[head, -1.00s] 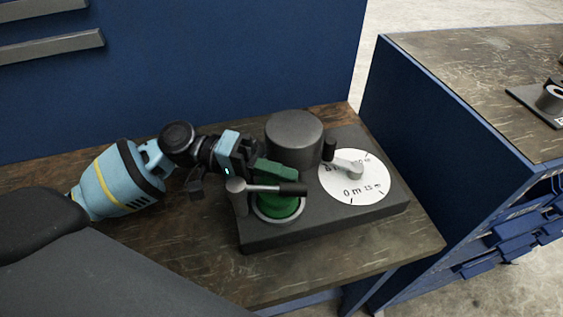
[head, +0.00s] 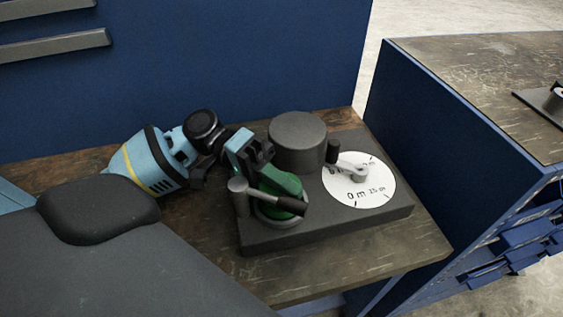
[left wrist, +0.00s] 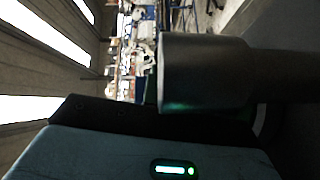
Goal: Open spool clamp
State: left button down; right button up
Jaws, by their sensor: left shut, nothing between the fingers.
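The spool clamp's lever has a grey hub and a black handle (head: 289,204) that points right and slightly toward the front. It lies across the front of the green spool (head: 281,183), which sits in a grey ring on a dark base. My left gripper (head: 266,166) is shut and empty, just behind the lever, over the back left of the spool. I cannot tell whether it touches the handle. In the left wrist view a dark cylindrical part (left wrist: 205,75) fills the middle, very close; I cannot tell which part it is. My right gripper is not in view.
A large dark cylinder (head: 297,141) stands behind the spool. A white dial (head: 372,192) with a crank and black knob (head: 333,151) is to the right. The wooden table (head: 405,250) is clear in front. A blue panel (head: 190,70) stands behind.

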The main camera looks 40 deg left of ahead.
pick_arm(q)
jog(key=shift+a, duration=0.1)
dwell(0.3)
jog(key=a+b, duration=0.1)
jog(key=a, duration=0.5)
jog(key=shift+w+a, duration=0.15)
jog(key=shift+a, duration=0.15)
jog(key=shift+a+r, duration=0.2)
jog(key=shift+a, duration=0.35)
